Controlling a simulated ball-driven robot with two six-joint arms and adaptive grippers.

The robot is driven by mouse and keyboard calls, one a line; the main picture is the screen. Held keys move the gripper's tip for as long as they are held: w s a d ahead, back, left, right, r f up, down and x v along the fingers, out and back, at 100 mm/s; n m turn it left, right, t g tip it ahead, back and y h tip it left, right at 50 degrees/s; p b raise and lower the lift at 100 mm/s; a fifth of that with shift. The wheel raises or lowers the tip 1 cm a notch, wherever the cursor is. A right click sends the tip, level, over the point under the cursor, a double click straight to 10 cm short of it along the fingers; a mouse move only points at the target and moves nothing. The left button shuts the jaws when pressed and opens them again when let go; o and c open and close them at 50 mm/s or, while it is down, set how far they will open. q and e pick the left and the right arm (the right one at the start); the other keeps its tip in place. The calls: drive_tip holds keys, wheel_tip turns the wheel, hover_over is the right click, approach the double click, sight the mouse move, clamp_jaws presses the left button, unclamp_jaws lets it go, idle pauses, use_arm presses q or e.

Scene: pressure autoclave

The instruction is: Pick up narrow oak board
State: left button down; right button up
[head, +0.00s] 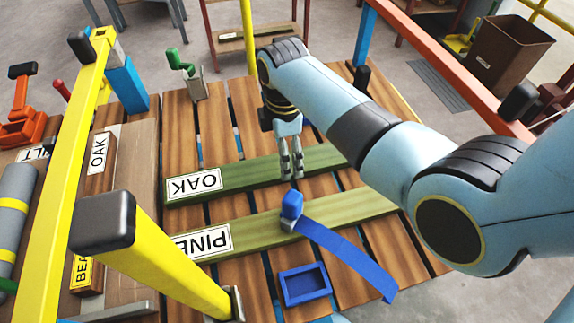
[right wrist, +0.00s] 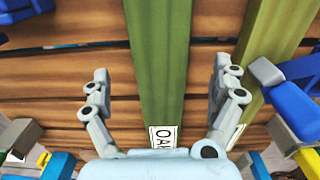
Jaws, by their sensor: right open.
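A narrow green board labelled OAK (head: 235,177) lies across the wooden slats in the head view. It also runs between my fingers in the right wrist view (right wrist: 157,65), where its label is partly hidden by my gripper's palm. My right gripper (head: 292,174) is open and empty, pointing down over the board's middle part. In the right wrist view the right gripper (right wrist: 160,78) has one finger on each side of the board, with a gap on both sides. I cannot tell how far the fingertips are above the slats. My left gripper is not in view.
A similar green board labelled PINE (head: 265,227) lies nearer, alongside. Yellow posts (head: 165,258) stand at the left.

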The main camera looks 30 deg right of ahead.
drive_tip(key=f, duration=0.3)
drive_tip(key=f+b, duration=0.1)
drive_tip(key=shift+d+f, duration=0.25)
drive_tip(key=shift+d, duration=0.05)
drive_tip(key=shift+s, duration=0.1)
drive_tip(key=shift+c, duration=0.5)
drive_tip(key=c, duration=0.5)
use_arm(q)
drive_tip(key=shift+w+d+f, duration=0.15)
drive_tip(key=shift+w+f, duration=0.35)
use_arm(e)
drive_tip(key=shift+r, duration=0.1)
drive_tip(key=c, duration=1.2)
